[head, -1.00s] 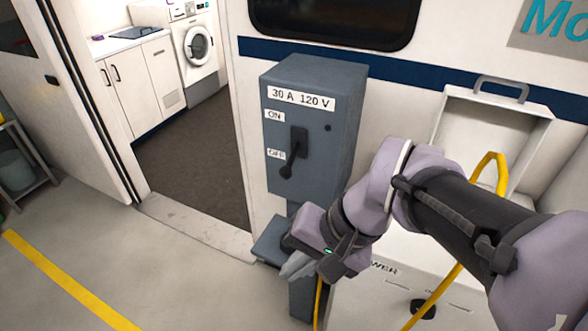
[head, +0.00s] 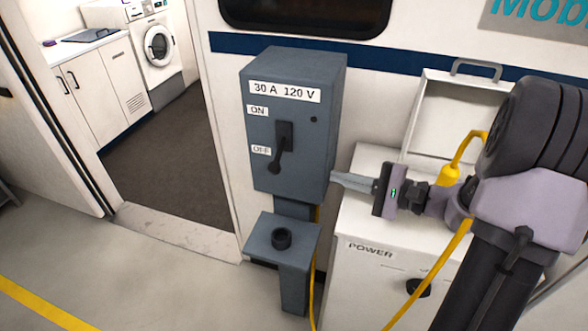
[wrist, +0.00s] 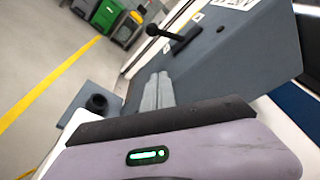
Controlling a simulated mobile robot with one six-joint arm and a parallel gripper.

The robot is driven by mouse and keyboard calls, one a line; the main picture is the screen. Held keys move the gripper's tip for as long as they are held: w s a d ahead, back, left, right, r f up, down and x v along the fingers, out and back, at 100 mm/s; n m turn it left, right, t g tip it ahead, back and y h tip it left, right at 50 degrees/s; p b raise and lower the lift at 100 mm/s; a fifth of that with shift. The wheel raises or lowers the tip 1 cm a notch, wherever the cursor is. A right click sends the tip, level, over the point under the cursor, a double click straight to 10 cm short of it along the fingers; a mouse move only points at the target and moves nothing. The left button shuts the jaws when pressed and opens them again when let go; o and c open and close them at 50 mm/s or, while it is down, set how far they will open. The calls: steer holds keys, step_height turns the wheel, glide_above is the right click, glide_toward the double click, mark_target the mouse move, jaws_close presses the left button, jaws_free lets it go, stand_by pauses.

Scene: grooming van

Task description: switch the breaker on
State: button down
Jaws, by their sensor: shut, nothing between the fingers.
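The breaker box (head: 292,125) is a grey-blue case on a post, labelled "30 A 120 V" with ON above and OFF below. Its black lever (head: 277,160) points down beside the OFF label. The lever also shows in the wrist view (wrist: 172,35), sticking out from the box face. My gripper (head: 336,181) is shut and empty, to the right of the box near its lower right edge, with the fingers pointing left. In the wrist view the shut fingers (wrist: 158,92) lie below the lever and apart from it. I cannot tell whether they touch the box side.
A grey pedestal with a black round socket (head: 281,238) stands below the box. A white POWER cabinet (head: 365,275) with an open lid (head: 455,115) and a yellow cable (head: 427,285) is to the right. The floor (head: 130,265) in front is clear.

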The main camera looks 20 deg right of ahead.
mark_target(279, 153)
steer(key=w+a+b, duration=0.2)
steer(key=w+a, duration=0.3)
steer(key=a, duration=0.4)
steer(key=shift+a+r, duration=0.3)
steer(key=shift+r, duration=0.1)
steer(key=shift+r, duration=0.15)
